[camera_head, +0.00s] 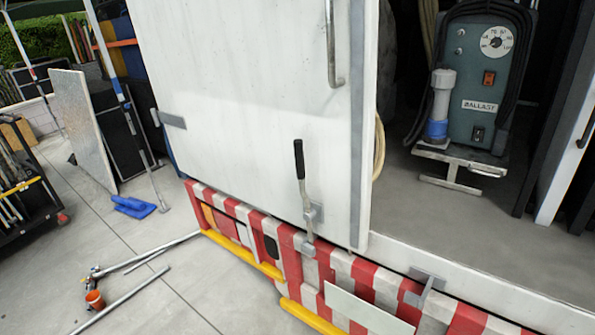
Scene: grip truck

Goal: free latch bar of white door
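The white door (240,80) fills the upper middle of the view. The latch bar (303,190) is near the door's lower right corner. It stands nearly upright, with a black grip at the top and a grey metal shaft below. A small metal bracket (315,213) on the door sits beside the shaft. The bar's lower end reaches the red and white striped bumper; whether it is caught there I cannot tell. My gripper is not in view.
A grey handle (331,45) is higher on the door. A metal bracket (425,287) projects from the bumper (293,262). Right of the door, the open truck bay holds a ballast unit (478,80). Poles (125,300) and an orange cup (95,299) lie on the paving at left.

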